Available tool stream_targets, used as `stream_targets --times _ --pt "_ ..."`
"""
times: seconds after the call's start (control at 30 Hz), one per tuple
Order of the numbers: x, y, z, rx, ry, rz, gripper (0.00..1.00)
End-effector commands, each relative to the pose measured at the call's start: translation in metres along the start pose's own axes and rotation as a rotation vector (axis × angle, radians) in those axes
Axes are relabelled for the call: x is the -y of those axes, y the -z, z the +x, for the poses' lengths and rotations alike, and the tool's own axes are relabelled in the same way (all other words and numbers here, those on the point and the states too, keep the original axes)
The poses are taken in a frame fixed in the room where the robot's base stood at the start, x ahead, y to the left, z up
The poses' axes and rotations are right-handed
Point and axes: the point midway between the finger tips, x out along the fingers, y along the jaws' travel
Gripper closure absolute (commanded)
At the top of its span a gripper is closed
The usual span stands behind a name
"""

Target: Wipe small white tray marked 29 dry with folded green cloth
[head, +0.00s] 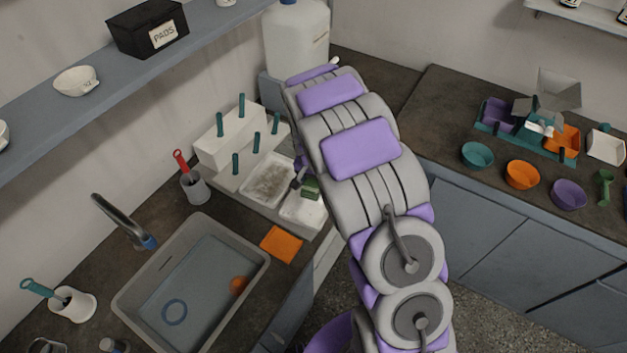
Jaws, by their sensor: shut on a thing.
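A small white tray (302,212) sits on the counter in front of the drying rack, partly behind my arm. No marking on it can be read. The folded green cloth (311,188) is at this tray's far end. My gripper (303,184) is shut on the cloth, largely hidden by my arm. I cannot tell whether the cloth touches the tray's floor. A second white tray (268,181) with a grey-brown, stained-looking inside lies just left of it.
A white rack (230,140) with teal pegs stands behind the trays. A sink (190,280) with water is at lower left, with an orange cloth (282,244) beside it. A large white jug (297,45) stands behind. Bowls (522,175) line the right counter.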

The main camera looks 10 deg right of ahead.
Motion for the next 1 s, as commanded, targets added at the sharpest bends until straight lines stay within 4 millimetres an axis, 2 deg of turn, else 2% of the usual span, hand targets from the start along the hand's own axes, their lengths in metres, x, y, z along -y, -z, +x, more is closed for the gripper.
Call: stream_targets --times 0.1,0.23,0.47,0.8,1.0 --pt "0.001 0.0 0.017 0.001 -0.007 0.066 0.62" --pt "0.003 0.0 0.024 -0.001 -0.008 0.099 0.62" --pt "0.002 -0.001 0.037 0.002 -0.008 0.101 0.62" --pt "0.003 -0.006 0.074 0.001 -0.009 0.099 0.62" --pt "0.004 -0.006 0.083 -0.001 -0.007 0.099 0.62"
